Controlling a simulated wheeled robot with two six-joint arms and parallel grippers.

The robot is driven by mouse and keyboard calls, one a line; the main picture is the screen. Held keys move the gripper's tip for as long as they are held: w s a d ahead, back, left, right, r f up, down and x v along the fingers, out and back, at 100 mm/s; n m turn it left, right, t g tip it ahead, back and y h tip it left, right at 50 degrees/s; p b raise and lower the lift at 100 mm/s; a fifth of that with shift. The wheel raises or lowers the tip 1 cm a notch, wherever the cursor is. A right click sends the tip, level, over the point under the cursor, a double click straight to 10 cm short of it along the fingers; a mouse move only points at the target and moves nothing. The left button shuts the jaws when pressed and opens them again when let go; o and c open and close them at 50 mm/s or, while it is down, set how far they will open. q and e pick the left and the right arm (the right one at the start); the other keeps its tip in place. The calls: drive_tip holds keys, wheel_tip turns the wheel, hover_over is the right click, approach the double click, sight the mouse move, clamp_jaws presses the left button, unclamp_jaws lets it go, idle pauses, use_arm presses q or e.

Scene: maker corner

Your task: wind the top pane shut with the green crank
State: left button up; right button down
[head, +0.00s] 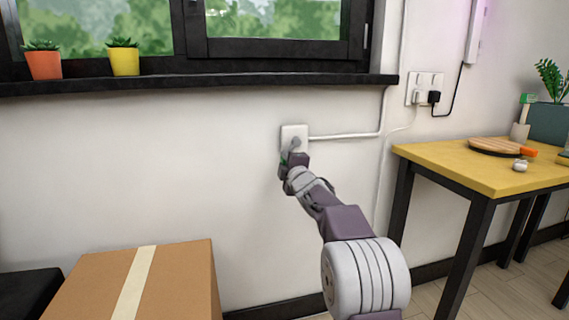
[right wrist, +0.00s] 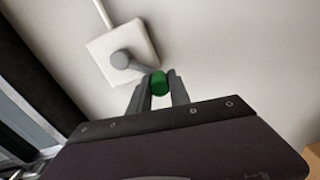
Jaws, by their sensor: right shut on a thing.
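The crank is a grey arm (right wrist: 128,61) with a green knob (right wrist: 159,83), mounted on a square white wall plate (head: 288,130) below the window sill. The plate also shows in the right wrist view (right wrist: 101,46). My right gripper (head: 288,160) is shut on the green knob, one finger on each side of it. In the head view the gripper mostly hides the knob. Only the lower part of the black-framed window (head: 280,49) shows, so I cannot tell how the top pane stands. My left gripper is out of view.
A black sill (head: 220,83) holds an orange pot (head: 44,66) and a yellow pot (head: 124,62). A cardboard box (head: 180,275) stands lower left. A yellow-topped table (head: 450,167) stands right, with a round wooden board (head: 495,146). A white conduit (head: 345,135) runs right from the plate.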

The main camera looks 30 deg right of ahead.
drive_tip(key=shift+f, duration=0.2)
drive_tip(key=c, duration=1.2)
unclamp_jaws()
drive_tip(key=shift+r, duration=0.1)
drive_tip(key=v, duration=0.9)
drive_tip(key=shift+p, duration=0.45)
drive_tip(key=shift+a, duration=0.1)
